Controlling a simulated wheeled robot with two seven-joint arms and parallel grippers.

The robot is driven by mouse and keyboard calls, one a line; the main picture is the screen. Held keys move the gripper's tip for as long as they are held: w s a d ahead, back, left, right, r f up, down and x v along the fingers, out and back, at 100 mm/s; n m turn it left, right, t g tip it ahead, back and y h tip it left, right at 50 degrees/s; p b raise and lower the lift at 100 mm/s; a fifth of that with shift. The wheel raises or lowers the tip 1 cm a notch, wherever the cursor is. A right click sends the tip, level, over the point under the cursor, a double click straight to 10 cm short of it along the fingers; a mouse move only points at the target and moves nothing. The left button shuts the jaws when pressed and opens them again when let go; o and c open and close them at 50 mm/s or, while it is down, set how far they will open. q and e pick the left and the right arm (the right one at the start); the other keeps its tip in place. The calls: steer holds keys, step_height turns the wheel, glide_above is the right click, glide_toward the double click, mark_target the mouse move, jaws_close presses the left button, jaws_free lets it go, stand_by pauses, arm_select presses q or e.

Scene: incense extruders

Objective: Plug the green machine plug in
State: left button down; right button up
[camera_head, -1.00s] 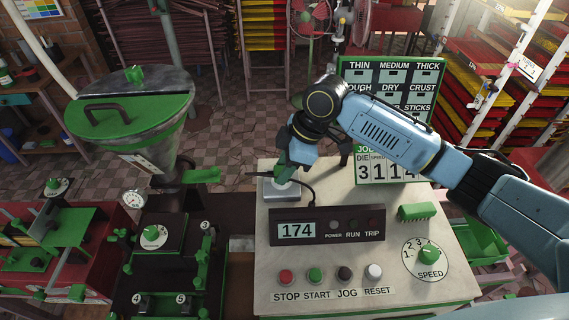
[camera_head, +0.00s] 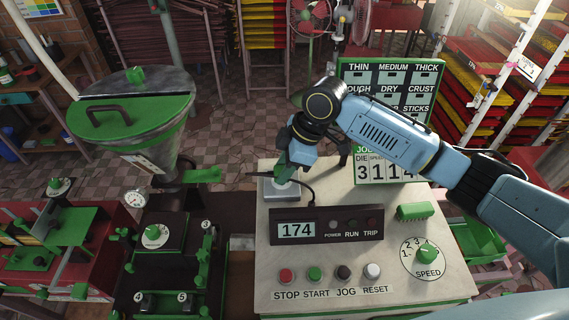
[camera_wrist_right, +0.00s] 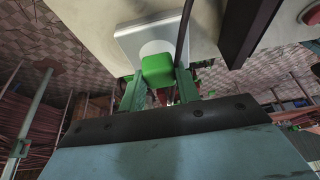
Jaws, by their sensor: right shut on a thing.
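The green plug (camera_wrist_right: 158,72) is between the fingers of my right gripper (camera_wrist_right: 160,92), which is shut on it. In the right wrist view the plug overlaps a pale round face on a light square socket plate (camera_wrist_right: 128,38). I cannot tell whether the plug is seated or just in front of it. In the head view my right gripper (camera_head: 285,168) is over the grey socket box (camera_head: 282,189) at the back left of the control panel. A dark cable (camera_head: 311,190) runs beside it. My left gripper is not in view.
The display unit (camera_head: 327,226) reads 174, with unlit-looking POWER, RUN and TRIP lamps. Several buttons and a green SPEED knob (camera_head: 428,252) sit on the panel (camera_head: 390,275). The green-lidded hopper (camera_head: 130,115) stands left. A sign board (camera_head: 390,85) stands behind.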

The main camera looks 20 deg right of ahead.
steer(key=shift+f, duration=0.6)
stand_by(0.4)
steer(key=o, duration=1)
steer(key=b+v, duration=0.1)
steer(key=v, duration=1.2)
steer(key=shift+d+r, duration=0.1)
steer(key=shift+r, duration=0.05)
